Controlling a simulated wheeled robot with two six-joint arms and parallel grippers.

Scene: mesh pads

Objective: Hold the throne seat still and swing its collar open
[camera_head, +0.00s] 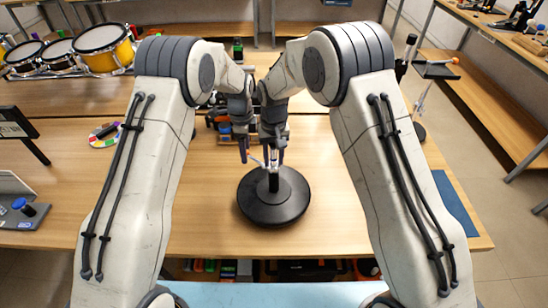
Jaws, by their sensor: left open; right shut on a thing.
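The throne seat (273,205) is a round black disc lying on the table, with a short black post standing up from its middle. My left gripper (243,152) is open, just left of the post near the blue piece. Whether it touches is too small to tell.
Small dark and coloured items (225,128) sit behind the grippers. A dark blue mat (455,204) lies at the right. The table around the seat is clear.

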